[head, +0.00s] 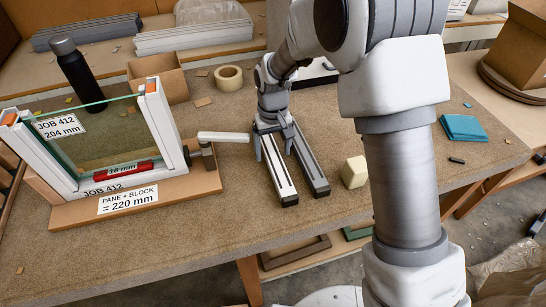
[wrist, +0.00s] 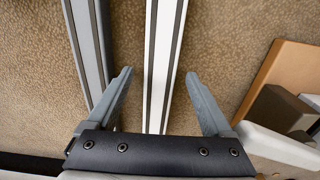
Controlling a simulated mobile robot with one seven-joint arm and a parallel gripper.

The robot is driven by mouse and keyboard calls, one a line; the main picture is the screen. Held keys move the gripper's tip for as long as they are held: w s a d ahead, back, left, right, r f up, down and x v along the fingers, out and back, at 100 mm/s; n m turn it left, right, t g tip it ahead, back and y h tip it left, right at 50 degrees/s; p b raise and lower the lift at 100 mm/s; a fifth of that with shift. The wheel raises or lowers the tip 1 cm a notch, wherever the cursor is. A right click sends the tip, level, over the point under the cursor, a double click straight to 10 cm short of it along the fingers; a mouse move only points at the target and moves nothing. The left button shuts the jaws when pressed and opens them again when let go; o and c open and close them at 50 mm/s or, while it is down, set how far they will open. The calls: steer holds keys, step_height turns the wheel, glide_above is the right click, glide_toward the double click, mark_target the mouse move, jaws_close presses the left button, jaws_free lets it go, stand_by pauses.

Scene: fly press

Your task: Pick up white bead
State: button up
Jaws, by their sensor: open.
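The white bead (head: 281,181) is a long, light strip with a dark line along it and a dark end. It lies on the bench below my gripper (head: 272,145). In the wrist view the white bead (wrist: 166,50) runs between the two fingers of my gripper (wrist: 161,98), nearer the middle than either finger. My gripper is open and points down, with nothing held. A similar greyer strip (head: 312,174) lies beside the bead; in the wrist view this grey strip (wrist: 88,45) passes outside the left finger. Whether the fingertips reach down to bead height is hard to tell.
A pane frame (head: 157,120) with a clamp handle (head: 223,137) stands to the left on a wooden base (head: 190,188). A cream block (head: 354,172) lies right of the strips. A tape roll (head: 229,77) and black bottle (head: 77,75) stand behind. The front bench is clear.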

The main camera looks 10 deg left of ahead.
steer(key=shift+f, duration=0.85)
jaws_close()
